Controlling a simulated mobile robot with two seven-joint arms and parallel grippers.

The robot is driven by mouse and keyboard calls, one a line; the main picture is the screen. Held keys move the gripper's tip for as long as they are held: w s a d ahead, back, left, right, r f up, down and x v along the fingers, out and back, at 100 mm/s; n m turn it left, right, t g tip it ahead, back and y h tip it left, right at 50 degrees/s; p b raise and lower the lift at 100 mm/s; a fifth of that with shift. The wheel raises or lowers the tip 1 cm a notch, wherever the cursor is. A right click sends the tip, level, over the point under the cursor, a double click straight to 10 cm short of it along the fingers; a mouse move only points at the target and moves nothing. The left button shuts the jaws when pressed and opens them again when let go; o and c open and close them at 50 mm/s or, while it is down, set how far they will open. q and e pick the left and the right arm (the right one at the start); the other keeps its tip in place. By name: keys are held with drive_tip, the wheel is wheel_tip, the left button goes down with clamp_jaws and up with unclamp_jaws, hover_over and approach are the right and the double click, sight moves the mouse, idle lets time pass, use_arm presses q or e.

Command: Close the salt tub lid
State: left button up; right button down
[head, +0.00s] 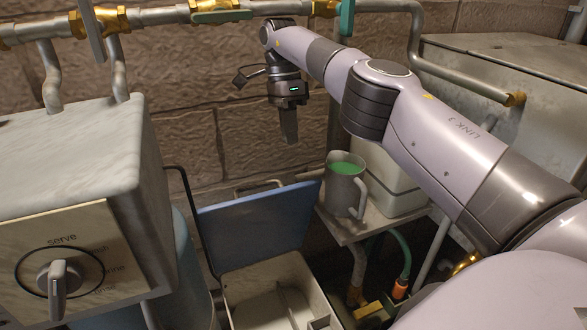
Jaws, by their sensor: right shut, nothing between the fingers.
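The salt tub (280,285) is a pale open box at the bottom centre, with a divider or bar visible inside. Its blue lid (255,228) stands raised at the tub's back side, tilted up and open. My right gripper (289,138) hangs above and behind the lid, pointing down, in front of the stone wall. Its fingers are shut with nothing between them, and it is apart from the lid. My left gripper is out of view. The front of the tub is cut off by the picture's lower edge.
A grey jug (345,195) of green liquid stands on a small shelf (345,232) right of the lid, beside a pale box (385,180). A cabinet with a "serve" dial (58,278) stands left. Pipes (160,16) with brass fittings run along the wall above.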

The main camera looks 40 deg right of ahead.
drive_tip(key=shift+b+x, duration=0.55)
drive_tip(key=shift+x, duration=4.5)
drive_tip(key=shift+s+r, duration=0.1)
drive_tip(key=shift+s+a, duration=0.1)
